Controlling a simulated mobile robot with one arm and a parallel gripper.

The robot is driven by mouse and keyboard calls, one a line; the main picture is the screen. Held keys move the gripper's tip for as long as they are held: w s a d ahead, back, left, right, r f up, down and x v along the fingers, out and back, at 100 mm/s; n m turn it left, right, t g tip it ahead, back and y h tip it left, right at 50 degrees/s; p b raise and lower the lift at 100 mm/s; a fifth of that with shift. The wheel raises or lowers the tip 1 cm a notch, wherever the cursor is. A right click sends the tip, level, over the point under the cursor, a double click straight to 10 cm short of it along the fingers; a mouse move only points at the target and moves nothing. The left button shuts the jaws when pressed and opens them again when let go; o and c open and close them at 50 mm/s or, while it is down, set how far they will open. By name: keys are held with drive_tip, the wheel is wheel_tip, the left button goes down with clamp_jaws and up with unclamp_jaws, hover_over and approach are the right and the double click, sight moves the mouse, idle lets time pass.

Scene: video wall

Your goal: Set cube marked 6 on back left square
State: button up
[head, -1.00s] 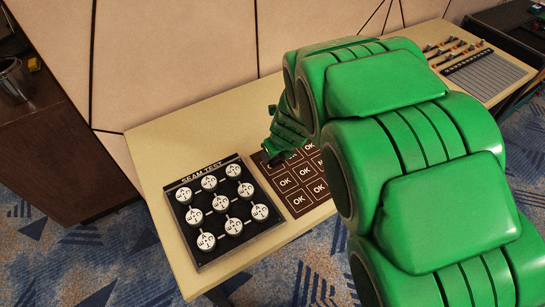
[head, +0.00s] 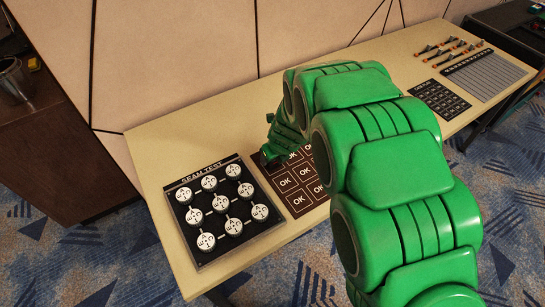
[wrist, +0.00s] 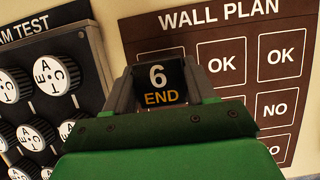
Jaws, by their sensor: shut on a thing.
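My gripper (wrist: 158,92) is shut on a black cube (wrist: 160,83) whose face shows a white 6 and the word END in the wrist view. The cube is in front of the back left square (wrist: 168,54) of the brown WALL PLAN mat (wrist: 210,31) and hides most of it. I cannot tell whether the cube touches the mat. In the head view my gripper (head: 268,157) is at the back left part of the mat (head: 292,190); the cube is hard to make out there. Several squares read OK or NO.
The SEAM TEST board (head: 245,239) with several round white knobs lies left of the mat, close to its edge. A dark card (head: 443,100), a grey ruled sheet (head: 487,75) and several small tools (head: 455,46) lie at the table's (head: 185,142) far right.

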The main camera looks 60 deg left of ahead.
drive_tip(key=shift+f, duration=0.45)
drive_tip(key=shift+f, duration=0.1)
drive_tip(key=o, duration=1.1)
drive_tip(key=shift+c, duration=0.2)
drive_tip(key=v, duration=1.2)
